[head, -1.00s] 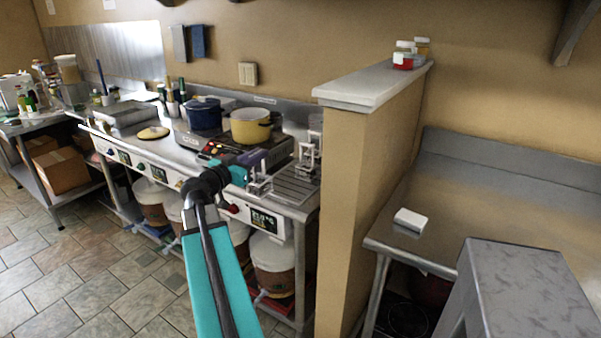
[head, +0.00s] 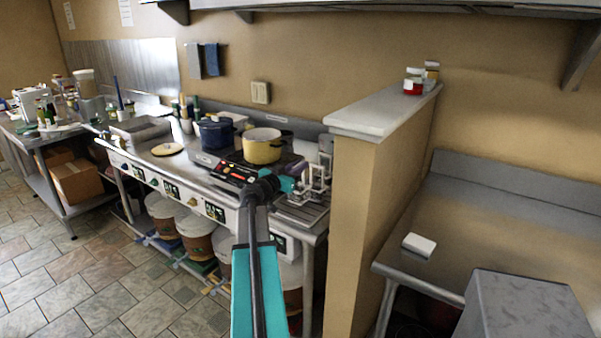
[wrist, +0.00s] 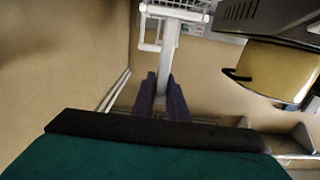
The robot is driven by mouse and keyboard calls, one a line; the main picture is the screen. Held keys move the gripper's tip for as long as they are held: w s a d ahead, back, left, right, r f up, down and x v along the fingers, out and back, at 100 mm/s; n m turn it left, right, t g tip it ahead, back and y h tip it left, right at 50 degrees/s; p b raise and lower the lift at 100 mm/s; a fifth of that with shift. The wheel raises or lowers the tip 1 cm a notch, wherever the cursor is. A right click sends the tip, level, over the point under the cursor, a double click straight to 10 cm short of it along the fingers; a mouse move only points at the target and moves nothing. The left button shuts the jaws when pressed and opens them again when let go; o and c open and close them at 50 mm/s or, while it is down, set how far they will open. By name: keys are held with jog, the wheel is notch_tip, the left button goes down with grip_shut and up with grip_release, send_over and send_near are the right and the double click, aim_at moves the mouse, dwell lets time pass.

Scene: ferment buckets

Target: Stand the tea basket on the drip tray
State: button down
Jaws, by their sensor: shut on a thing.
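My gripper (wrist: 163,98) is shut on the pale handle of the tea basket (wrist: 183,8), whose wire mesh shows at the top of the wrist view. In the head view the tea basket (head: 317,184) is a small pale wire frame just right of my gripper's end. The drip tray (head: 298,214) is a ribbed metal tray at the right end of the counter. The basket appears above or over its back part; I cannot tell whether they touch. My arm hides part of the counter in front.
A yellow pot (head: 262,148) and a blue pot (head: 216,134) stand left of the basket. Another wire holder (head: 326,148) stands behind it. A tan partition wall (head: 362,220) closes off the right side. Lidded buckets (head: 196,240) stand below the counter.

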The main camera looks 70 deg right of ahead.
aim_at(301, 186)
jog(key=shift+s+d, duration=0.2)
jog(key=shift+d, duration=0.3)
jog(key=shift+f, duration=0.1)
jog(key=shift+f+p, duration=0.75)
jog(key=shift+f, duration=0.9)
jog(key=shift+f+b, duration=0.2)
jog(key=shift+b, duration=0.1)
jog(key=c, duration=1.7)
grip_release()
jog(key=shift+c, duration=0.2)
jog(key=shift+a+r+p, duration=0.1)
jog(key=shift+r+p, duration=0.1)
jog(key=shift+p, duration=0.15)
jog(key=b+v, duration=0.3)
jog(key=v, duration=0.9)
jog(key=shift+b, duration=0.35)
